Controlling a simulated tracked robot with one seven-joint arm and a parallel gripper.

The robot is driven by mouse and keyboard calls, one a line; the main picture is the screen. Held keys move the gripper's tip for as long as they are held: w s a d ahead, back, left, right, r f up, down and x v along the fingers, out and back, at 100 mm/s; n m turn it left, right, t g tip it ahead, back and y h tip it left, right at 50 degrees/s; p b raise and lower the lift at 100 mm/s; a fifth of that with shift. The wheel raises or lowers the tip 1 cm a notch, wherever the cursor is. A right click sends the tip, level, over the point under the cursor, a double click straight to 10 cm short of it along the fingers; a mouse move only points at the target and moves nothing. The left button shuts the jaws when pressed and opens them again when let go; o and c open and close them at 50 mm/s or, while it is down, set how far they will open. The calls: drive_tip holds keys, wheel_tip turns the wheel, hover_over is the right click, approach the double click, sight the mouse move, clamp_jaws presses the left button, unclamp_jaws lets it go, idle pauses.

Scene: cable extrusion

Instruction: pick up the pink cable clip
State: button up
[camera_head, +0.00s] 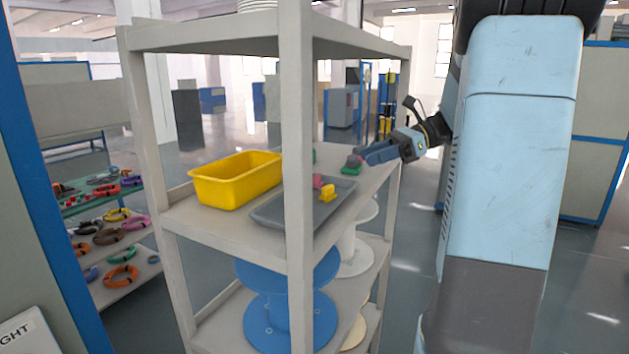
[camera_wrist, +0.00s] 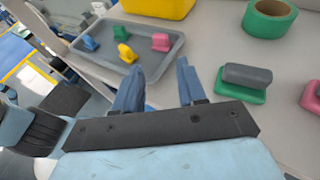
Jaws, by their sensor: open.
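The pink cable clip (camera_wrist: 160,42) sits in the grey tray (camera_wrist: 88,62) in the wrist view, beside a yellow clip (camera_wrist: 127,53), with blue and green clips also in the tray. In the head view the pink clip (camera_head: 318,181) is partly hidden by the shelf post, behind the yellow clip (camera_head: 327,193). My gripper (camera_wrist: 160,72) is open and empty, its fingers pointing towards the tray. In the head view my gripper (camera_head: 367,156) is at the right side of the shelf, apart from the clip.
A yellow bin (camera_head: 235,181) stands left of the tray. A green tape roll (camera_wrist: 270,18), a green-based grey block (camera_wrist: 242,82) and another pink object (camera_wrist: 312,98) at the edge lie right of my gripper. Shelf posts (camera_head: 297,130) and the upper board (camera_head: 220,35) bound the space.

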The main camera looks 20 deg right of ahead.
approach(320, 174)
drive_tip(key=x, duration=0.3)
drive_tip(key=shift+s+a+f, duration=0.1)
drive_tip(key=shift+s+f, duration=0.15)
drive_tip(key=shift+s, duration=0.05)
drive_tip(key=shift+x, duration=2.6)
drive_tip(key=shift+w+r, duration=0.15)
drive_tip(key=shift+r, duration=0.1)
drive_tip(key=shift+c, duration=0.3)
drive_tip(key=c, duration=0.6)
